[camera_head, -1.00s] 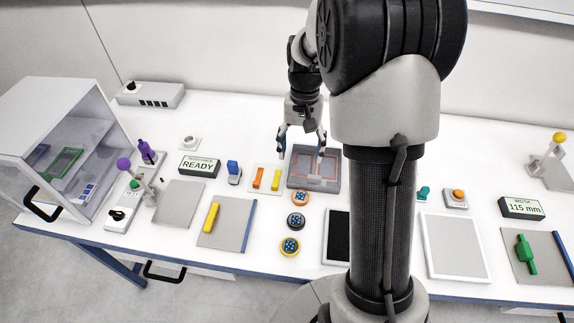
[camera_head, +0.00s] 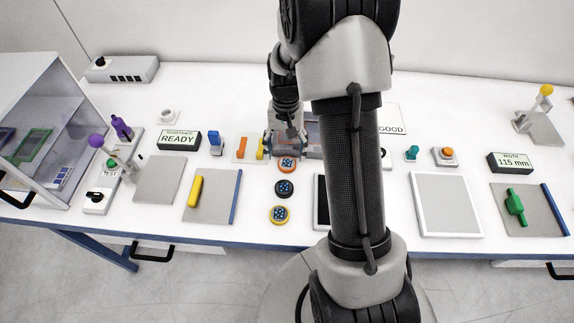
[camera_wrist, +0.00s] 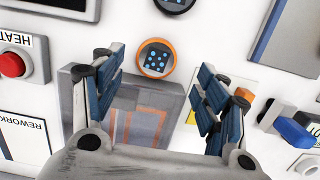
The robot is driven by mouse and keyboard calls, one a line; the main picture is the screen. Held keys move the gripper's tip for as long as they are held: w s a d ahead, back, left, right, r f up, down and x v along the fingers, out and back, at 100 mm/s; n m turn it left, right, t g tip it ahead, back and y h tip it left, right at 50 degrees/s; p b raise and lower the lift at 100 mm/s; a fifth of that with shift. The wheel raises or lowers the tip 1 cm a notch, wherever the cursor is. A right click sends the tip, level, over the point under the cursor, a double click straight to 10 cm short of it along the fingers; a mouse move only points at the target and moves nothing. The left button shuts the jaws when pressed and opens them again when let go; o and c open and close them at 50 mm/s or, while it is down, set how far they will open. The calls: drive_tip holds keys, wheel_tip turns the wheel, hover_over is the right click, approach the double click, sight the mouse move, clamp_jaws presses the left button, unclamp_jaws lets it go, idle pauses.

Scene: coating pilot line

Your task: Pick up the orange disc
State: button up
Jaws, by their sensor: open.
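The orange disc (camera_head: 287,165) lies flat on the white table, at the top of a column with a dark disc (camera_head: 284,189) and a yellow disc (camera_head: 280,215). It has an orange rim and a dark face with blue dots. In the wrist view the orange disc (camera_wrist: 156,59) is beyond the fingertips, centred slightly left of the gap between them. My gripper (camera_head: 284,146) is open and empty, just behind the disc in the head view. In the wrist view my gripper (camera_wrist: 163,75) shows its blue-padded fingers spread, apart from the disc.
A grey fixture with a recessed plate (camera_wrist: 120,125) lies below my fingers. Orange and yellow bars (camera_head: 241,147) stand left of my gripper. A grey plate (camera_head: 221,205) with a yellow bar is front left. A black-faced panel (camera_head: 320,195) is partly hidden by my arm.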

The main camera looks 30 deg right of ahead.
sight(287, 163)
drive_tip(key=f, duration=0.1)
drive_tip(key=f+b, duration=0.1)
drive_tip(key=f, duration=0.2)
drive_tip(key=shift+s+f, duration=0.1)
drive_tip(key=shift+s, duration=0.2)
drive_tip(key=c, duration=1)
drive_tip(key=shift+c, duration=0.2)
